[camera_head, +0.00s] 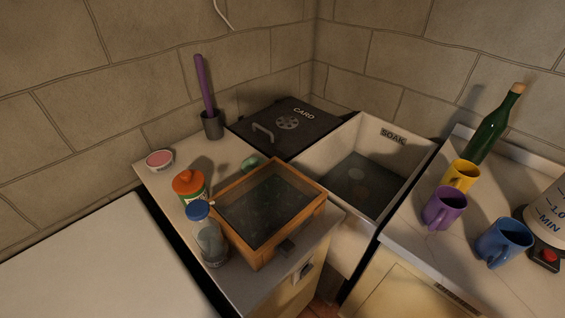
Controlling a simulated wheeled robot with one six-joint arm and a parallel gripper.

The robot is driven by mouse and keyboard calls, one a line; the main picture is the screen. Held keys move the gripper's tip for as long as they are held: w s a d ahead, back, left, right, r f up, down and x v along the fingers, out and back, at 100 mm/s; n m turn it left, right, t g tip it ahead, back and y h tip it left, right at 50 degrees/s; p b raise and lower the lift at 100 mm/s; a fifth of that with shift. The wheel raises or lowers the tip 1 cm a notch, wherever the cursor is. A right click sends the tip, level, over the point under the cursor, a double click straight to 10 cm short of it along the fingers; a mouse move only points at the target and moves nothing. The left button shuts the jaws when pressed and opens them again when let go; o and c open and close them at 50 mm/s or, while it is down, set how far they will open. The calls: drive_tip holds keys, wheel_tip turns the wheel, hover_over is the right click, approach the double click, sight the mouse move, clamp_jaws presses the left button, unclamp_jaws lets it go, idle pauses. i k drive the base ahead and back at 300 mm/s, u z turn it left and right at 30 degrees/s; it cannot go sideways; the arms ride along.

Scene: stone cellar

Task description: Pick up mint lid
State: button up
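A small mint-green round thing (250,162), which looks like the mint lid, is on the pale counter just behind the wooden box. The box's back corner is close in front of it and may hide part of it. I cannot tell whether it lies flat or sits on something. My gripper is not in this view.
A glass-topped wooden box (249,249), a blue-lidded jar (210,245), an orange-lidded jar (189,186), a pink-topped tub (159,161) and a grey cup (212,125) with a purple stick crowd the counter (262,292). A black CARD lid (291,125) and SOAK sink (408,166) adjoin.

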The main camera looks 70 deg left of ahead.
sight(250, 164)
drive_tip(key=z, duration=1.1)
drive_tip(key=i, duration=0.3)
drive_tip(key=u, duration=3.55)
